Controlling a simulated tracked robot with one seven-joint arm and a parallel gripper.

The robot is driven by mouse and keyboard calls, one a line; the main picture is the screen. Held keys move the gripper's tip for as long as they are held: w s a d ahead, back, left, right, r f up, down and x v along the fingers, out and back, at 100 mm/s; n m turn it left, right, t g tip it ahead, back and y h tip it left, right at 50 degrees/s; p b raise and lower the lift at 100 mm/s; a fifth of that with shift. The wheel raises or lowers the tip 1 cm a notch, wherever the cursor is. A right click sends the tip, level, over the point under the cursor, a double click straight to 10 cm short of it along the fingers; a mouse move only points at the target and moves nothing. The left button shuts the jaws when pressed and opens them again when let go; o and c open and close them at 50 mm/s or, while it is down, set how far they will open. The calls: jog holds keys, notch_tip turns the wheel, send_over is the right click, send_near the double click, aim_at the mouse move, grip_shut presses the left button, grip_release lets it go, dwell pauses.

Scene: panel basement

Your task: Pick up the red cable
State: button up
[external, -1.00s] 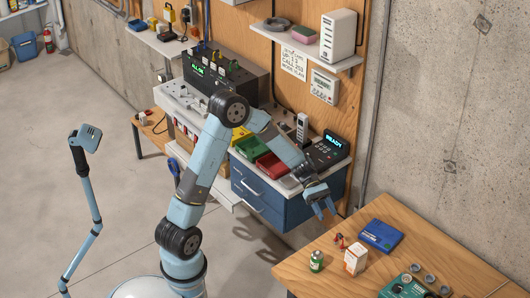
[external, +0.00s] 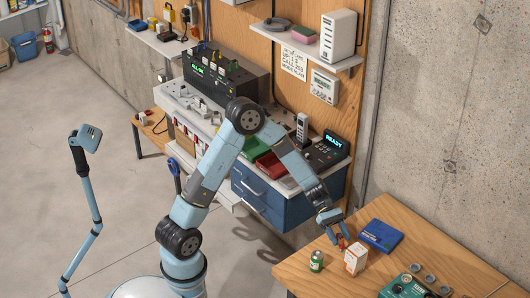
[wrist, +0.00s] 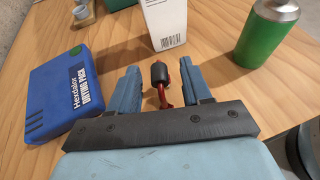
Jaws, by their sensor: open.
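The red cable (wrist: 166,100) lies on the wooden table (wrist: 225,125) in the wrist view, with a black cylindrical part (wrist: 159,72) at its far end. My gripper (wrist: 158,72) is open, with one blue finger on each side of the cable; I cannot tell whether either finger touches it. In the external view my gripper (external: 335,232) is low over the table's back left part. The red cable (external: 341,241) shows there as a small red patch beside the fingers, partly hidden by them.
A blue case (wrist: 66,93) lies left of my gripper in the wrist view. A white box (wrist: 164,22) stands just beyond the cable. A green can (wrist: 266,36) stands to the right. In the external view, a teal device (external: 404,286) sits at the table's front.

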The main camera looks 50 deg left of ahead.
jog(key=shift+d+f, duration=0.1)
jog(key=shift+d, duration=0.15)
grip_shut()
dwell(0.4)
